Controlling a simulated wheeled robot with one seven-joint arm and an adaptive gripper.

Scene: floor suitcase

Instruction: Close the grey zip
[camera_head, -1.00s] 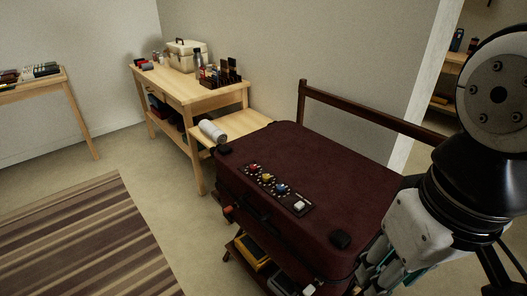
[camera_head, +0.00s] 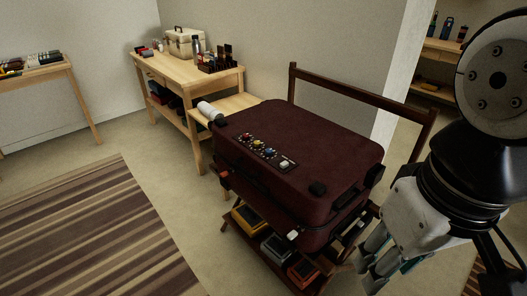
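A dark maroon suitcase (camera_head: 325,157) lies closed-looking on a dark wooden rack in the middle of the head view. A strip with several coloured knobs and a white block sits on its top. A small white piece (camera_head: 293,235) shows low on its near side; I cannot tell whether it is a zip pull. A grey zip cannot be made out clearly. My gripper (camera_head: 378,268) hangs at the lower right, to the right of the suitcase and apart from it in the picture. Its fingers point down, and their opening is not clear.
The rack (camera_head: 372,93) has a raised rail behind the suitcase and a lower shelf with several boxes. A wooden workbench (camera_head: 215,84) with a toolbox (camera_head: 185,43) stands behind. A striped rug (camera_head: 95,235) and bare floor lie to the left.

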